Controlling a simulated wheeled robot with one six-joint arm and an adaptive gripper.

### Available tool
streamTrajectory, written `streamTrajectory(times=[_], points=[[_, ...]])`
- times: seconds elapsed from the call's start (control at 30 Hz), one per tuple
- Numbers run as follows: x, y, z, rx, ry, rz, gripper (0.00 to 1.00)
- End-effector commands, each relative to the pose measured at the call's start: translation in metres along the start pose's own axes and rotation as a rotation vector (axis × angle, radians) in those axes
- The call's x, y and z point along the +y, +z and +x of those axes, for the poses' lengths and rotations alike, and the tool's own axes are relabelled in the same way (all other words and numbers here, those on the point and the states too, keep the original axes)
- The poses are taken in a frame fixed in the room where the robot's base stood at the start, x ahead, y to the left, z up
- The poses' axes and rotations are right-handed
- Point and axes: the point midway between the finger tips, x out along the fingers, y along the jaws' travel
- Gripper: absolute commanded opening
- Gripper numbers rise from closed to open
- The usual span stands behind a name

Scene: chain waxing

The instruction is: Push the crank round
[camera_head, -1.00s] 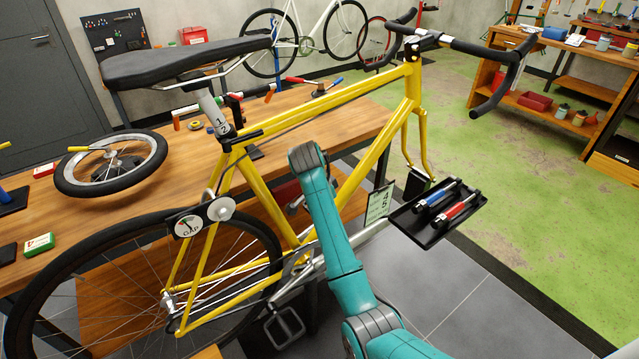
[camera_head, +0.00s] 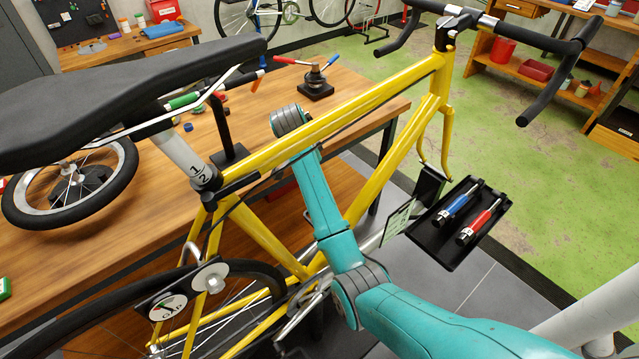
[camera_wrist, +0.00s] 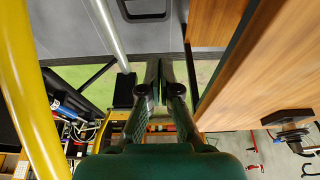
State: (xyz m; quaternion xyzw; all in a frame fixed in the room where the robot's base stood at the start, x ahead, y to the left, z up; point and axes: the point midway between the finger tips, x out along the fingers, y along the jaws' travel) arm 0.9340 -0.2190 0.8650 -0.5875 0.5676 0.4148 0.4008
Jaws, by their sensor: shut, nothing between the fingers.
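The yellow bicycle (camera_head: 345,108) stands in front of the wooden bench. Its silver crank (camera_head: 296,321) shows low in the head view, beside my arm, and is partly covered. The pedal is hardly visible there, at the bottom edge. In the wrist view, a dark rounded frame that looks like the pedal (camera_wrist: 146,14) is cut off by the top edge, beyond my fingertips. My gripper (camera_wrist: 158,68) is shut and empty, with a visible gap to that frame. In the head view, my gripper is hidden behind my arm and the bicycle.
A yellow frame tube (camera_wrist: 32,100) runs close along the left of the wrist view; the bench top (camera_wrist: 222,60) is close on the right. A black tray (camera_head: 446,246) with a blue and a red tool is right of my arm. A small wheel (camera_head: 68,188) lies on the bench.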

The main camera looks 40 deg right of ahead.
Motion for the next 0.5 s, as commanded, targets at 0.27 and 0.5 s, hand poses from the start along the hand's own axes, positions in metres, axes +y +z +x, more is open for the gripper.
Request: streamTrajectory(times=[0.27,0.5], points=[[0.001,0.001,0.033,-0.001,0.005,0.0,0.0],[0.001,0.0,0.077,-0.002,0.004,0.0,0.0]])
